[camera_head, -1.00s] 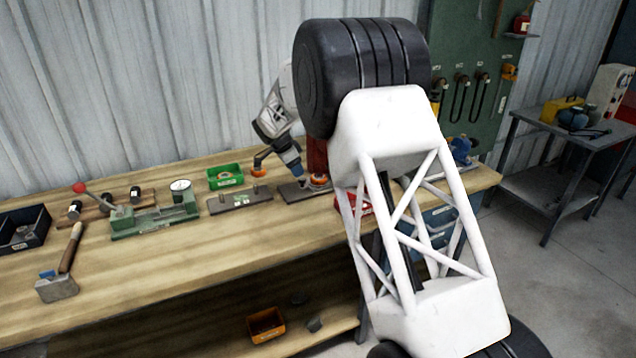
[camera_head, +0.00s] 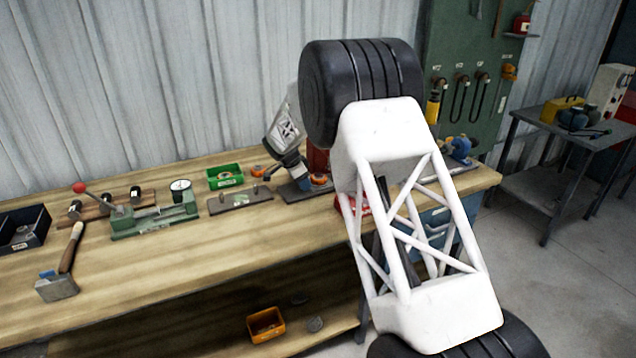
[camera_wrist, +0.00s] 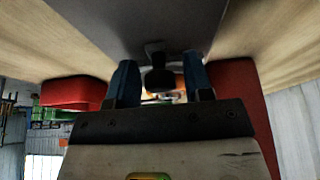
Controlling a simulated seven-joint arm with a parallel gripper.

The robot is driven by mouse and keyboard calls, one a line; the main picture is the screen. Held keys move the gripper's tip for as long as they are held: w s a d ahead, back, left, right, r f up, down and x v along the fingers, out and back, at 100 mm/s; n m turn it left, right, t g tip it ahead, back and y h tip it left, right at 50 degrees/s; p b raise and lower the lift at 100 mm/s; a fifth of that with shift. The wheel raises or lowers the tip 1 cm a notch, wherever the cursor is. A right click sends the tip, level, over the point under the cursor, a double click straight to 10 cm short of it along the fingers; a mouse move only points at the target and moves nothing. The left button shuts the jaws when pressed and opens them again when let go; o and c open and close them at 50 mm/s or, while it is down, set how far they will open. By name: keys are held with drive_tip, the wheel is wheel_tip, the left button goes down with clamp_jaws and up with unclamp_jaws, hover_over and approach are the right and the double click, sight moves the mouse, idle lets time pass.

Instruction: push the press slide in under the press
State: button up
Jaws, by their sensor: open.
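The press shows as a red upright (camera_head: 318,158) at the back of the bench, mostly hidden behind my arm in the head view. A dark flat plate (camera_head: 303,193) with an orange round part (camera_head: 320,179) lies at its foot; it appears to be the press slide. My gripper (camera_head: 297,176) points down at this plate. In the wrist view my gripper (camera_wrist: 160,77) is open, its blue fingers on either side of a dark knob (camera_wrist: 157,77) by a grey plate (camera_wrist: 150,22). I cannot tell whether the fingers touch the knob. Red parts (camera_wrist: 75,93) flank it.
Left of the press are another dark plate (camera_head: 240,201) with pins, a green bin (camera_head: 225,177), a green fixture (camera_head: 155,219) and a hammer (camera_head: 62,270). The bench front (camera_head: 190,270) is clear. A side table (camera_head: 560,135) stands at the right.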

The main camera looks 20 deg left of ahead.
drive_tip(key=shift+c, duration=0.3)
drive_tip(key=c, duration=0.7)
